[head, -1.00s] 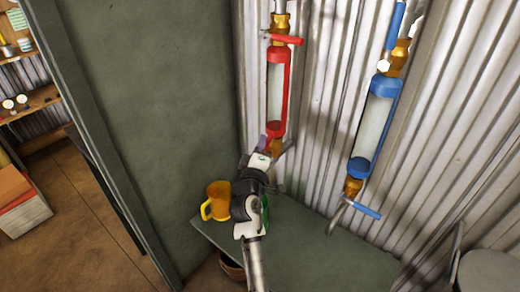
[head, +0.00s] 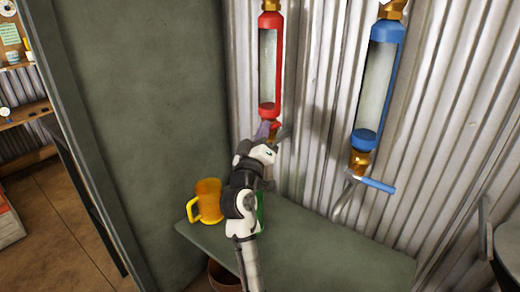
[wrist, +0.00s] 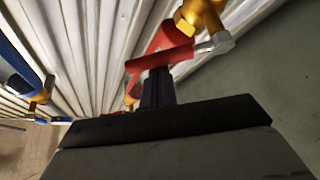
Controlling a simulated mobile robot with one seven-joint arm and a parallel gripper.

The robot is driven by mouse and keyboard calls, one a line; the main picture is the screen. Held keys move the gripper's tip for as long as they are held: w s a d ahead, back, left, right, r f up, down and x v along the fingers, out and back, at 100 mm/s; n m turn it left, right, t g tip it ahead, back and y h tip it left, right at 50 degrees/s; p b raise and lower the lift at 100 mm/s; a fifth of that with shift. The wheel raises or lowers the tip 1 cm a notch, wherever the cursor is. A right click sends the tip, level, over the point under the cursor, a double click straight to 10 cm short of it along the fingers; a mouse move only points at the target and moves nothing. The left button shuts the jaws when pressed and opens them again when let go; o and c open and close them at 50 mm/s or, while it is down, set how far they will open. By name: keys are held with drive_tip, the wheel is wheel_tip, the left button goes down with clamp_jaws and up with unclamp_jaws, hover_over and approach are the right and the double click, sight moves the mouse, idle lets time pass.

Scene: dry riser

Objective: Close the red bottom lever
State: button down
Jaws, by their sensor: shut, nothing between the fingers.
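The red riser tube (head: 270,60) hangs on the corrugated wall, with a brass fitting at its lower end. In the head view my gripper (head: 263,133) is at this lower end and partly hides the bottom valve. In the wrist view the red lever (wrist: 160,58) shows beside a brass valve (wrist: 200,18) and a grey metal end piece. My gripper's fingers (wrist: 157,88) are shut and empty, just below the red lever in that picture. I cannot tell whether they touch it.
A blue riser tube (head: 380,75) with a blue bottom lever (head: 377,184) is to the right. A yellow mug (head: 206,200) stands on the green bench (head: 320,245) under my arm. A green panel (head: 150,110) stands close on the left.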

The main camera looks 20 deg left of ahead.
drive_tip(key=f+m+h+b, duration=0.1)
drive_tip(key=m+b, duration=0.1)
drive_tip(key=b, duration=0.2)
drive_tip(key=d+f+m+h+b, duration=0.1)
drive_tip(key=m+h+b, duration=0.1)
drive_tip(key=b, duration=0.3)
drive_tip(key=d+f+m+h+b, duration=0.1)
drive_tip(key=f+m+h+b, duration=0.1)
drive_tip(key=m+b, duration=0.2)
drive_tip(key=shift+s+t+b, duration=0.3)
drive_tip(key=shift+b, duration=0.2)
drive_tip(key=shift+f+b, duration=0.2)
drive_tip(key=shift+b, duration=0.15)
